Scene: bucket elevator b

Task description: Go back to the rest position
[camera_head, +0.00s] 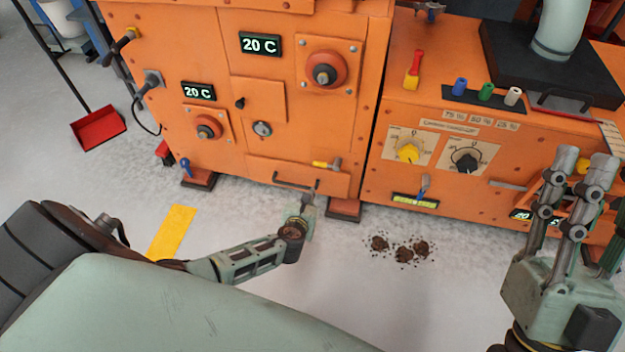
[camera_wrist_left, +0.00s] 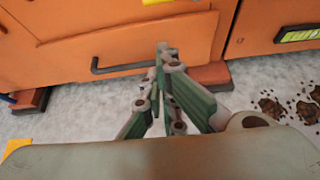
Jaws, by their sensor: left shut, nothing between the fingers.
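My left gripper (camera_head: 312,192) reaches in from the left, low in front of the orange machine (camera_head: 215,45). Its fingers are together and empty, and they also show in the left wrist view (camera_wrist_left: 163,52). The tips are close to the dark handle (camera_wrist_left: 122,64) of the machine's bottom drawer (camera_head: 262,172); I cannot tell if they touch it. The drawer looks closed. My right gripper (camera_head: 585,165) is at the right edge, fingers pointing up, spread apart and empty, in front of the right-hand orange cabinet (camera_head: 385,180).
Brown dirt piles (camera_head: 402,250) lie on the grey floor. A yellow floor strip (camera_head: 172,232) is beside my left arm. A red dustpan (camera_head: 98,128) is at the far left. A red-and-yellow tool (camera_head: 413,70) and coloured cylinders (camera_head: 486,91) are on the cabinet.

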